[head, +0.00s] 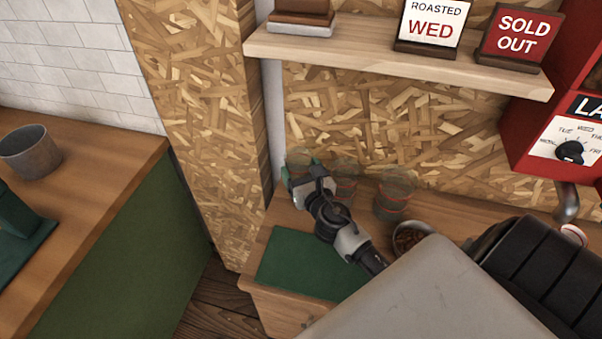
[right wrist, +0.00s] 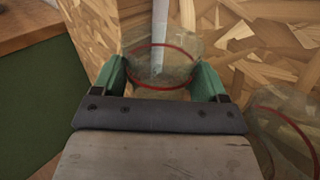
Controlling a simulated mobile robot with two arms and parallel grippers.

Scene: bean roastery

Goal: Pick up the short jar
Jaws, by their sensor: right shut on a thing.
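My right gripper (head: 301,168) is at the back left of the wooden counter, with its green fingers closed on a clear glass jar (head: 298,154). In the right wrist view the held jar (right wrist: 160,68) shows a red ring and sits between both fingertips. The gripper hides much of it in the head view, so I cannot tell whether its base touches the counter. Two other clear jars stand to its right, a middle jar (head: 346,170) and a right jar (head: 393,198). My left gripper is not in view.
A green mat (head: 300,262) lies on the counter's front left. A bowl of beans (head: 409,238) stands right of the jars. A shelf with signs (head: 400,60) hangs above. The wood-chip wall (head: 365,120) is close behind, and a white post (head: 273,120) rises beside the held jar.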

